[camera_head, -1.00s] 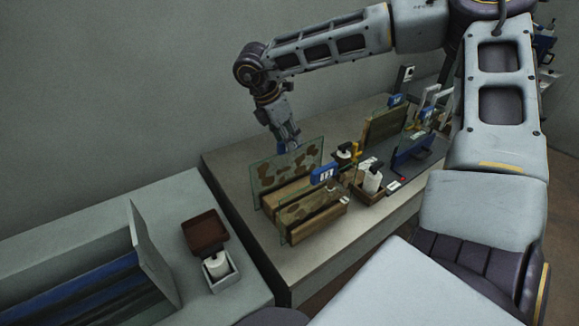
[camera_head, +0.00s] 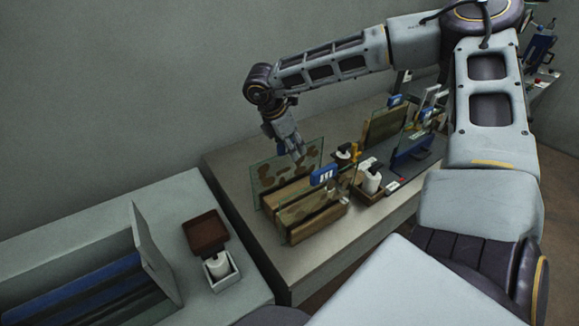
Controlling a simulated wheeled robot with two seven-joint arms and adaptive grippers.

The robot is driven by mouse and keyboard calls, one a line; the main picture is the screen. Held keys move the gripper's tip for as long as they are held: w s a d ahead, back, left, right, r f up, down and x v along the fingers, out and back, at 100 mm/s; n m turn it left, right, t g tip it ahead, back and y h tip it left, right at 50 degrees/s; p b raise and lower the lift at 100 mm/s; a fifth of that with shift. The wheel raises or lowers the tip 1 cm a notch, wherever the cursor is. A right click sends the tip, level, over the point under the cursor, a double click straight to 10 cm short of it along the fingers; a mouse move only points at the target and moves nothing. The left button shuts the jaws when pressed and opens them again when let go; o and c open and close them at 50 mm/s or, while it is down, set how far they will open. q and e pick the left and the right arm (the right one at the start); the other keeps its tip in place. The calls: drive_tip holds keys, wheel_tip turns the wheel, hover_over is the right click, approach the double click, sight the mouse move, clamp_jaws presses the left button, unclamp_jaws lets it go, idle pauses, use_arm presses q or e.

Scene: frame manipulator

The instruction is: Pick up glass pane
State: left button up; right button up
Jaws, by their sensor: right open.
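A clear glass pane (camera_head: 266,177) stands upright at the back of a slotted wooden holder (camera_head: 290,193) on the table; brown patches show through or on it. A second, lower pane (camera_head: 298,213) stands at the front of the holder. My right gripper (camera_head: 298,159) is open and points down at the upper right part of the back pane, overlapping it in the picture. I cannot tell whether the fingers touch the pane or straddle its edge. My left gripper is out of view.
A blue tag (camera_head: 324,176) rises beside the holder. A white bottle (camera_head: 372,180) stands in a brown tray to the right, with more upright panels behind.

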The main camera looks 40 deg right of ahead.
drive_tip(key=shift+s+d+f, duration=0.1)
drive_tip(key=shift+d+f, duration=0.15)
drive_tip(key=shift+f, duration=0.6)
drive_tip(key=shift+c, duration=1.7)
drive_tip(key=c, duration=0.5)
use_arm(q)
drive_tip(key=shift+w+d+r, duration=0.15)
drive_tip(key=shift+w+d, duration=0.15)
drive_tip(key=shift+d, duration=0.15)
use_arm(e)
clamp_jaws()
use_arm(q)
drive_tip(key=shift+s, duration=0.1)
